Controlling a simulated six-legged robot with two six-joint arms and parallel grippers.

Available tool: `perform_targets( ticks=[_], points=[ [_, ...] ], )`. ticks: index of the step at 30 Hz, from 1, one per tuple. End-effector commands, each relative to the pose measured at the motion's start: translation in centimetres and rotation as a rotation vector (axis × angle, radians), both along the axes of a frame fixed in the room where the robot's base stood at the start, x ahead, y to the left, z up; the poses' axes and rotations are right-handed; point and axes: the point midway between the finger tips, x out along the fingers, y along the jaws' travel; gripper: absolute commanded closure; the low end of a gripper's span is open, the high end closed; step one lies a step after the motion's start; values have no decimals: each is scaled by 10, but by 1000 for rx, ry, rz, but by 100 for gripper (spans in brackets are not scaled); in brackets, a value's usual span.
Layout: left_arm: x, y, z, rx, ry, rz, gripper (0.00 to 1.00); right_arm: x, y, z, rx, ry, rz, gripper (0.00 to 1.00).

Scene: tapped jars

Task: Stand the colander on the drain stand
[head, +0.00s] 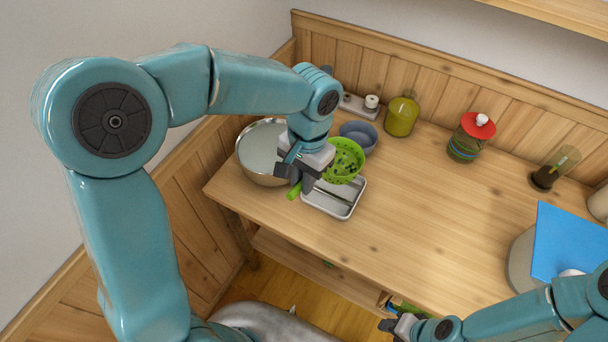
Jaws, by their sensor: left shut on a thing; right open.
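The green colander (345,162) is a bowl with dark holes and a short green handle. My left gripper (297,183) is shut on the handle, whose end shows just below the fingers. The colander bowl is to the right of the gripper and overlaps the back part of a pale metal tray-like drain stand (345,212) in the picture. I cannot tell whether the bowl touches the stand or hangs above it. My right gripper (392,325) is open and empty, low in front of the table edge.
A large steel bowl (252,165) stands left of the stand, and a blue-grey bowl (366,135) behind the colander. A green jar (402,116), a red-lidded jar (465,145) and a blue board (565,245) stand farther right. The table middle (440,210) is clear.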

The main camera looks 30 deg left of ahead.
Motion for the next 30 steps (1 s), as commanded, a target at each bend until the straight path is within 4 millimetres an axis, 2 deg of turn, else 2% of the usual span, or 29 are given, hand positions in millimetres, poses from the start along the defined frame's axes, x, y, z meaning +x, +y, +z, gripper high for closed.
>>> perform_targets(
  ticks=[5, 18, 30],
  points=[
    [0, 0, -10, 0, -1, 1, 100, 0, 0, -9, 0, 0, 0, 57],
    [1, 0, -53, 0, -1, 1, 100, 0, 0, -42, 0, 0, 0, 57],
    [2, 0, -57, 0, -2, 0, 100, 0, 0, -45, 0, 0, 0, 57]
  ],
)
